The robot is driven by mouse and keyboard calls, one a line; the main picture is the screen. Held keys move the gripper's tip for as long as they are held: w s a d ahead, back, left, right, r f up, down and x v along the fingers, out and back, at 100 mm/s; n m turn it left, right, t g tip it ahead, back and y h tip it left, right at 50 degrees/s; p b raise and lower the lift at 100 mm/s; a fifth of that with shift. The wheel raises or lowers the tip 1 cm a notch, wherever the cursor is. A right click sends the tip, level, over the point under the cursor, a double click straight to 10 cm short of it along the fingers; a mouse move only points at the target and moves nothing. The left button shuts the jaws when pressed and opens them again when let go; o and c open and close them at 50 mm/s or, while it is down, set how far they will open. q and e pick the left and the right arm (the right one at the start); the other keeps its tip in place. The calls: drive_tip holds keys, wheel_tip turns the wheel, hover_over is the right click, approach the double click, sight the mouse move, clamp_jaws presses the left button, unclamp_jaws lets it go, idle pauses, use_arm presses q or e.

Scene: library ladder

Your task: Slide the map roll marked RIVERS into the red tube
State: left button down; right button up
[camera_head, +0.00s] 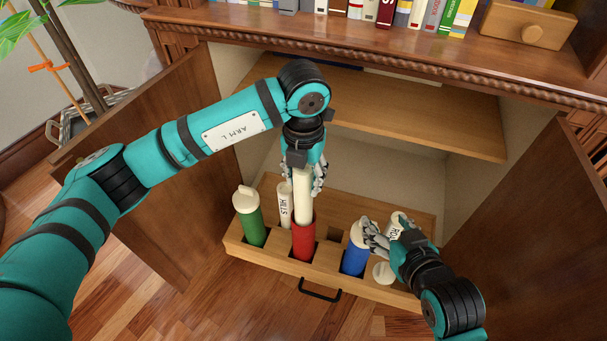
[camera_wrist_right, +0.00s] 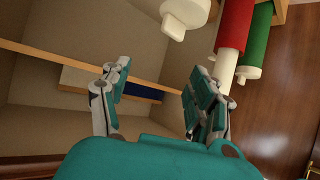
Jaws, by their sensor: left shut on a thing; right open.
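The red tube (camera_head: 303,240) stands upright in the drawer (camera_head: 270,257), and it also shows in the right wrist view (camera_wrist_right: 235,25). My left gripper (camera_head: 305,180) is shut on a cream map roll (camera_head: 303,205) above it. The roll's lower end is inside the red tube's mouth and its upper part sticks out. No label shows on this roll, so I cannot read RIVERS. My right gripper (camera_head: 384,236) is open near the blue tube (camera_head: 354,258); its spread fingers show in the right wrist view (camera_wrist_right: 160,85) with nothing between them.
A capped green tube (camera_head: 249,222) stands at the left. A roll marked HILLS (camera_head: 284,207) stands between it and the red tube. A roll with a partly hidden label (camera_head: 397,222) is behind my right gripper. A loose cream cap (camera_head: 383,272) lies at the front right. Open cabinet doors flank the drawer.

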sight(303, 197)
use_arm(q)
drive_tip(key=shift+f+b, duration=0.3)
drive_tip(key=shift+f, duration=0.6)
drive_tip(key=shift+f+b, duration=0.45)
drive_tip(key=shift+b, duration=0.15)
drive_tip(key=shift+f+b, duration=0.3)
drive_tip(key=shift+f, duration=0.1)
drive_tip(key=shift+f+b, duration=0.3)
drive_tip(key=shift+f, duration=0.15)
drive_tip(key=shift+f+b, duration=0.35)
drive_tip(key=shift+f, duration=0.1)
drive_tip(key=shift+f+b, duration=0.35)
drive_tip(key=shift+f, duration=0.5)
use_arm(e)
drive_tip(key=a+r+t+y, duration=0.1)
drive_tip(key=r+t+y, duration=0.1)
drive_tip(key=r+t, duration=0.4)
drive_tip(key=a+r+t+y, duration=0.2)
drive_tip(key=r+t, duration=0.5)
drive_tip(key=r, duration=0.6)
drive_tip(key=shift+w+r+n, duration=0.2)
drive_tip(key=shift+w+n, duration=0.1)
drive_tip(key=shift+w, duration=0.1)
